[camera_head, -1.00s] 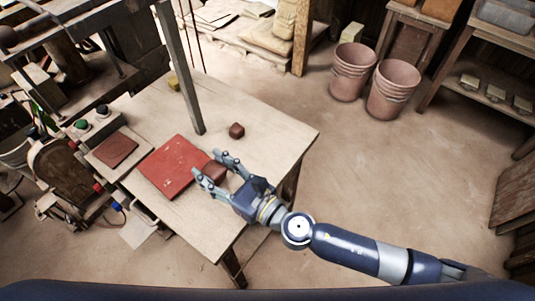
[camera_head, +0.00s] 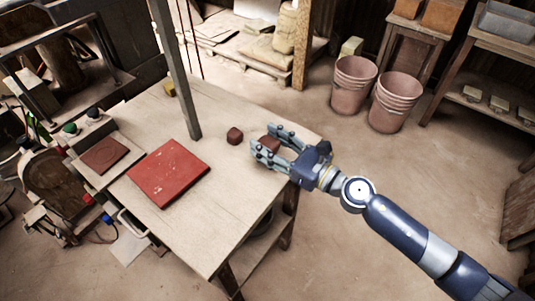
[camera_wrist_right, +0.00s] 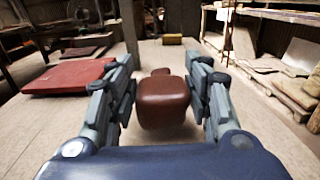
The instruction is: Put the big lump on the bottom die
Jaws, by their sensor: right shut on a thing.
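The big lump (camera_head: 270,144), a reddish-brown block of clay, is held between the fingers of my right gripper (camera_head: 267,142). In the right wrist view the big lump (camera_wrist_right: 163,103) sits between the two fingers (camera_wrist_right: 164,95), which are shut on it. A smaller brown lump (camera_head: 235,136) lies on the table just left of my right gripper. The bottom die appears to be the flat brown square (camera_head: 105,155) on a pale base at the table's left, well away from the held lump. My left gripper is not in view.
A red board (camera_head: 168,172) lies on the wooden table (camera_head: 215,225) between the die and my right gripper. Stacked buckets (camera_head: 352,85) stand on the floor.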

